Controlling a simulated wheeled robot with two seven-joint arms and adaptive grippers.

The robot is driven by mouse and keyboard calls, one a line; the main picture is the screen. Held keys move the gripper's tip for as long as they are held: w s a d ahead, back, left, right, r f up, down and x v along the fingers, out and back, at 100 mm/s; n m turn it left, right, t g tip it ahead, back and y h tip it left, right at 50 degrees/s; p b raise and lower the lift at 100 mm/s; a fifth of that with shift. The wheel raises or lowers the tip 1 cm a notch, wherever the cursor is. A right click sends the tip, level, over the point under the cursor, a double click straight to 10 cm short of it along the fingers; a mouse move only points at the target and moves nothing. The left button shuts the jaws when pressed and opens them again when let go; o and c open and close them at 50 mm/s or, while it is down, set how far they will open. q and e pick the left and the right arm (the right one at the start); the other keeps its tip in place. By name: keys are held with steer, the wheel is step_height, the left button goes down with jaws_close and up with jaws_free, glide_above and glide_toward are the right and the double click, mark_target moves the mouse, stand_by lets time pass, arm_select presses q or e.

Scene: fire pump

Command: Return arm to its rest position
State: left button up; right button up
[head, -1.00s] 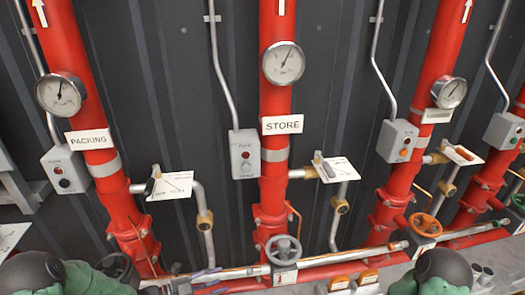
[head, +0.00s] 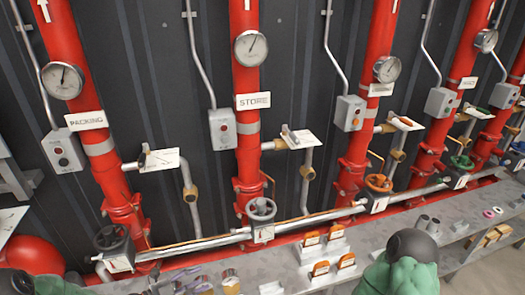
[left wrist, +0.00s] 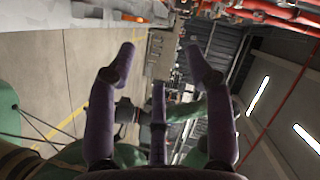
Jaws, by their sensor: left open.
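My left gripper (left wrist: 158,68) shows in the left wrist view with its purple fingers spread wide and nothing between them. In the head view, only a small part of it seems to show at the bottom edge (head: 180,277), in front of the shelf. My green right arm (head: 408,268) with its dark round joint cap stands at the bottom right of the head view. Its gripper is out of the picture. My left arm is mostly cut off at the bottom left corner.
Red pipes with gauges, including STORE (head: 253,101) and PACKING (head: 87,121), line the dark wall. Handwheels (head: 261,209) stand along a low pipe. A grey shelf (head: 285,262) holds small orange-and-white parts. The left wrist view shows open floor (left wrist: 70,85).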

arm_select(q)
steer(key=d+f+n+g+y, duration=0.1)
steer(key=d+f+n+y, duration=0.2)
steer(key=f+n, duration=0.4)
steer(key=d+f+n+g+y, duration=0.1)
steer(key=d+f+n+y, duration=0.2)
steer(key=f+n, duration=0.5)
steer(key=s+d+f+n+g+y, duration=0.1)
steer(key=s+d+f+n+g, duration=0.1)
steer(key=s, duration=0.6)
steer(key=s+d+f+n+g+y, duration=0.1)
steer(key=s+d+f+n+g, duration=0.1)
steer(key=s+f+n+g, duration=0.3)
steer(key=s+f+n, duration=0.1)
steer(key=s+n, duration=0.1)
steer(key=s, duration=0.2)
steer(key=shift+d, duration=0.3)
arm_select(e)
steer(key=shift+w+f, duration=0.1)
steer(key=shift+w, duration=0.2)
arm_select(q)
steer(key=shift+f, duration=0.1)
stand_by(0.6)
